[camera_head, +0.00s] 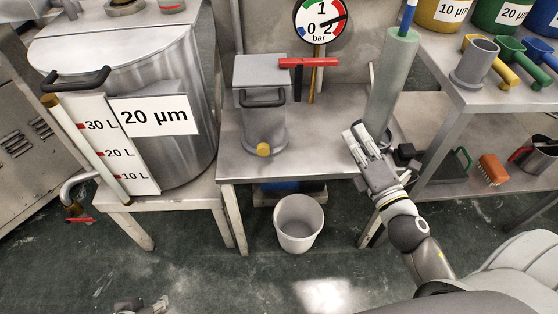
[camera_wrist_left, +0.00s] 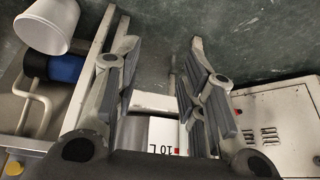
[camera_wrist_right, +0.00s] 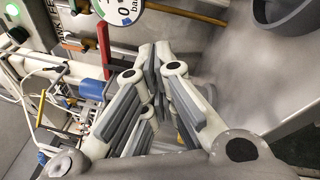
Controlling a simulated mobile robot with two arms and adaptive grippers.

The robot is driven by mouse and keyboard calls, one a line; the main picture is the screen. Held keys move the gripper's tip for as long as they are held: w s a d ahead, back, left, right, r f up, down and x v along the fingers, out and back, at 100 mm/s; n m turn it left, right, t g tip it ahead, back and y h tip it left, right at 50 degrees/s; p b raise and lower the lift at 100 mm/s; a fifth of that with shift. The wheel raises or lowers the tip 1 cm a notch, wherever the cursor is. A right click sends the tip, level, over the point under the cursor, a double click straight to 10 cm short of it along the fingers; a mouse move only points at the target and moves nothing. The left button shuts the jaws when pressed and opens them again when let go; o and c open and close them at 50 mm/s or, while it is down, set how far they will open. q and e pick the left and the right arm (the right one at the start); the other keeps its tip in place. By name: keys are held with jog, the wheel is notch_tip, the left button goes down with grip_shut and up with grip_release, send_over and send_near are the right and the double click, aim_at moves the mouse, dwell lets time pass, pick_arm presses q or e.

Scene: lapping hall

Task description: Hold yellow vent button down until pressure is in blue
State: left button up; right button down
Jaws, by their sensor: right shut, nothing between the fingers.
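The yellow vent button (camera_head: 264,149) is a small round knob low on the front of a grey square-topped vessel (camera_head: 262,100) on the middle bench. The round pressure gauge (camera_head: 320,22) behind it reads in bar; its needle points right and slightly up, away from the blue mark on the left. Part of the gauge shows in the right wrist view (camera_wrist_right: 122,8). My right gripper (camera_head: 357,134) is shut and empty, right of the button and clear of it, before a grey-green cylinder. My left gripper (camera_wrist_left: 160,35) is open and empty; in the head view only a bit shows at the bottom edge.
A grey-green cylinder (camera_head: 391,80) stands at the bench's right end. A white bucket (camera_head: 298,222) is on the floor below. A large 20 µm tank (camera_head: 150,100) stands left. The bench front (camera_head: 330,160) is clear.

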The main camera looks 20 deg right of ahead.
aim_at(279, 171)
pick_arm(q)
jog(key=shift+w+d+r+t, duration=0.25)
jog(key=shift+w+r+t, duration=0.3)
jog(key=shift+w, duration=0.25)
pick_arm(e)
jog(key=s+a+f+n+g+y, duration=0.2)
jog(key=n+y, duration=0.3)
jog(key=n, duration=0.6)
jog(key=s+a+f+n+g+y, duration=0.2)
jog(key=a+f+n+g+y, duration=0.2)
jog(key=n, duration=0.6)
jog(key=shift+s+a+f+n+g+y, duration=0.2)
jog(key=shift+a+n+g+y, duration=0.25)
jog(key=shift+y, duration=0.55)
jog(key=shift+w, duration=0.1)
